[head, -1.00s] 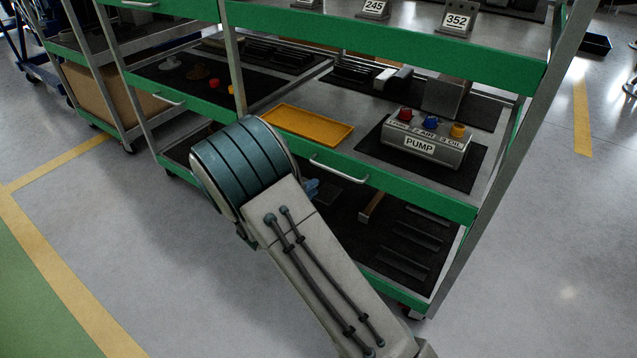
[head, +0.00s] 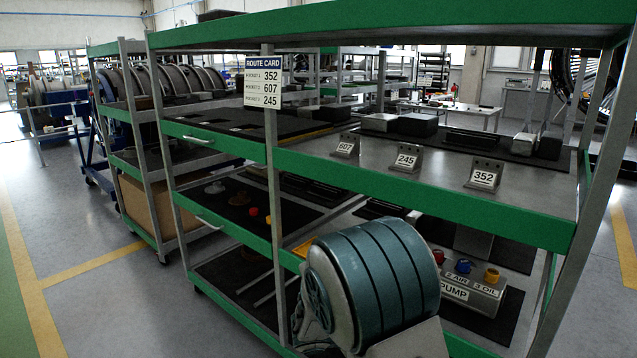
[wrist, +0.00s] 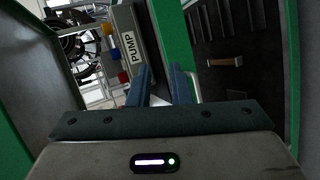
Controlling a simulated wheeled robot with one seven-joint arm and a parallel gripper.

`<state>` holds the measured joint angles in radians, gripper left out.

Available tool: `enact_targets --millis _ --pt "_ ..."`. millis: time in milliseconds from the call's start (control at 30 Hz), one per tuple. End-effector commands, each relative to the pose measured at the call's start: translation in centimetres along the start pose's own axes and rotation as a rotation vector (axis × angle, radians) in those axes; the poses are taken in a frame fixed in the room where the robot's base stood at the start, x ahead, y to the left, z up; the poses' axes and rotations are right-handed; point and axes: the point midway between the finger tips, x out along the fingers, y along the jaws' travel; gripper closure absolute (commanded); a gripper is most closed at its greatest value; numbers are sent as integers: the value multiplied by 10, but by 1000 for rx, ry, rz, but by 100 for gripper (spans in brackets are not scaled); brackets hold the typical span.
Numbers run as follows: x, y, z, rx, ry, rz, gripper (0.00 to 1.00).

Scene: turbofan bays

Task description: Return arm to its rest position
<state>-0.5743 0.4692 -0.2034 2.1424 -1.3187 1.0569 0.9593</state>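My gripper (wrist: 161,70) shows in the wrist view as two blue fingers with a gap between them and nothing held. It is hidden in the head view, where my teal arm joint (head: 375,275) stands in front of the cart's lower shelf. The grey PUMP block (head: 470,290) with red, blue and yellow knobs sits on that shelf, right of my arm. The PUMP block (wrist: 133,45) also shows in the wrist view, beyond and left of the fingers. I cannot tell how far the fingertips are from the cart.
The green-edged cart (head: 420,192) fills the front, with upright posts close to my arm. Its upper shelf holds number plates 607 (head: 345,146), 245 (head: 407,160) and 352 (head: 484,177). A route card (head: 263,82) hangs on a post. Open floor (head: 110,300) lies at left.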

Motion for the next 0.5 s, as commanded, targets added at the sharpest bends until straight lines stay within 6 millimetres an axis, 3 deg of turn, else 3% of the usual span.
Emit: enact_targets --millis 33,100,267,500 --pt "-7 24 20 33 -48 -56 82" --pt "-13 40 44 68 -106 -138 82" --pt "-36 70 96 150 -203 -331 82" --pt "-87 104 155 289 -242 -622 82"
